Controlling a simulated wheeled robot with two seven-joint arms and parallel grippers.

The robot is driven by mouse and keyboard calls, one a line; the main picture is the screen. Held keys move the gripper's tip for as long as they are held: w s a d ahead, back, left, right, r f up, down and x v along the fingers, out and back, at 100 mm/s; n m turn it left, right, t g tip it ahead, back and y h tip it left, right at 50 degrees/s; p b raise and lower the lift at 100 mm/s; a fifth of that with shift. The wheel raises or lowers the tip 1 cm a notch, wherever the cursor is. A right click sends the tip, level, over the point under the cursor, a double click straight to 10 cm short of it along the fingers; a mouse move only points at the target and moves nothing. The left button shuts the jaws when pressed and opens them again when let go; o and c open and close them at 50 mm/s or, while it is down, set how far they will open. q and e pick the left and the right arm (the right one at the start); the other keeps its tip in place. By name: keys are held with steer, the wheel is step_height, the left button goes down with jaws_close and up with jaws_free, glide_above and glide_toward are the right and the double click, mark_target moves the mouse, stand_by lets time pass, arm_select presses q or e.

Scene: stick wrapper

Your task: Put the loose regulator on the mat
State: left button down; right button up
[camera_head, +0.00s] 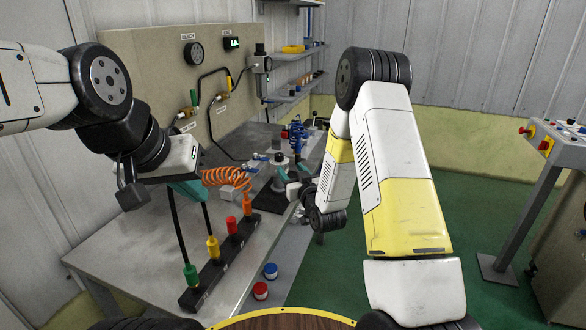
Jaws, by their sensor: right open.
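My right gripper (288,186) has teal fingers, is open, and is at the device; contact cannot be told. My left gripper (187,192) hangs over the left of the bench, above the hose fittings. Its fingertips are partly hidden, and nothing is clearly seen in it.
A black strip (212,280) with green, yellow, red and orange fittings runs along the bench's front. An orange coiled hose (230,178) rises between my grippers. A beige panel (150,75) with gauges stands behind. The bench's left front (120,245) is mostly clear.

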steer(key=s+d+r+m+g+h, duration=0.1)
steer(key=s+d+r+g+h, duration=0.15)
steer(key=s+d+r, duration=0.35)
steer(key=s+d+r+m+g+h, duration=0.1)
steer(key=s+d+r+g, duration=0.15)
steer(key=r, duration=0.55)
steer(key=s+d+r+g, duration=0.1)
steer(key=s+r+g, duration=0.1)
steer(key=s, duration=1.2)
steer(key=s+d+r+m+g, duration=0.1)
steer(key=s+g, duration=0.2)
steer(key=s, duration=1)
steer(key=shift+s+r+g, duration=0.35)
steer(key=shift+r+g, duration=0.05)
